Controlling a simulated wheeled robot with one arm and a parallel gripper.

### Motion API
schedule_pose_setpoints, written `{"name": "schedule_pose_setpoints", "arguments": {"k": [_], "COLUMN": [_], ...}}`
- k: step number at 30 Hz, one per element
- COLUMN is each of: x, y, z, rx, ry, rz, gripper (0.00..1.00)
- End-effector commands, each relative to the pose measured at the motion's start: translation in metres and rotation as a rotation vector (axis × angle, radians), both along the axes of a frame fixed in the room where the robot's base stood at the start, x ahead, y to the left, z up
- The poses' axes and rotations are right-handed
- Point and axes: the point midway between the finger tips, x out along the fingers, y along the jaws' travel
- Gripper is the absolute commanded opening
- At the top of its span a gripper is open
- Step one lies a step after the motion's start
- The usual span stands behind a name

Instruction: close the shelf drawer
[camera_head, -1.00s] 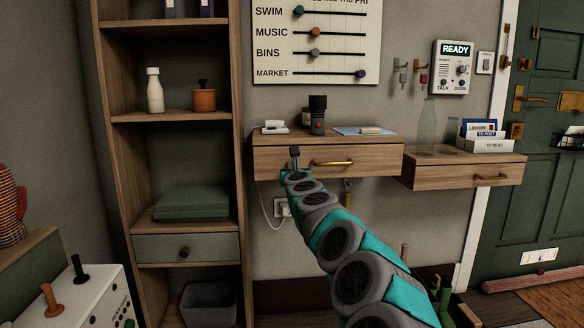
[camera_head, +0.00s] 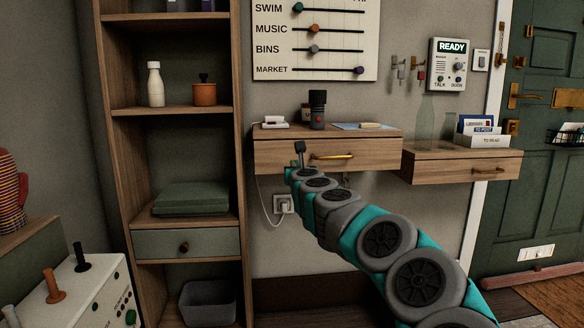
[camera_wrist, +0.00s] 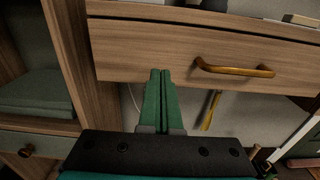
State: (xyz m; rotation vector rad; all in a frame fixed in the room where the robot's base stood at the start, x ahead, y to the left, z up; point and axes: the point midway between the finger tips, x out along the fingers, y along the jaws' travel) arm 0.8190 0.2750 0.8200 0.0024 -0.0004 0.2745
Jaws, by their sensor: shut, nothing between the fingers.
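A wooden wall drawer (camera_head: 370,158) with a brass bar handle (camera_head: 333,156) is in the middle of the head view. Its front (camera_wrist: 130,50) and handle (camera_wrist: 235,69) fill the upper wrist view. I cannot tell whether it stands out from its shelf. A tall bookcase at left holds a grey-green drawer (camera_head: 215,242) with a dark round knob (camera_head: 184,248); it looks flush with its frame. My gripper (camera_head: 299,147) is in front of the wooden drawer, left of its handle. Its green fingers (camera_wrist: 160,73) are together and empty; contact with the wood is unclear.
A second wooden wall drawer (camera_head: 425,168) hangs at right, with bottles and a letter holder above. A dark cylinder (camera_head: 317,108) and small items sit on the middle shelf. A white cable hangs to a socket (camera_head: 284,204). A control box (camera_head: 85,290) stands front left.

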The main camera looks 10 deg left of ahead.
Motion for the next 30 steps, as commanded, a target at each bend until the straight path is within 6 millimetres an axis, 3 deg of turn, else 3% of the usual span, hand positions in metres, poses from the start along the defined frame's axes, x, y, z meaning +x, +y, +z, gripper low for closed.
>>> {"name": "schedule_pose_setpoints", "arguments": {"k": [18,26,30], "x": [-0.063,-0.077,-0.091], "y": [-0.015,-0.019,-0.014], "z": [-0.001,-0.002,0.020], "rx": [0.002,-0.002,-0.072], "ry": [0.001,0.001,-0.051], "rz": [0.005,0.006,0.056], "gripper": [0.00,0.00,0.00]}}
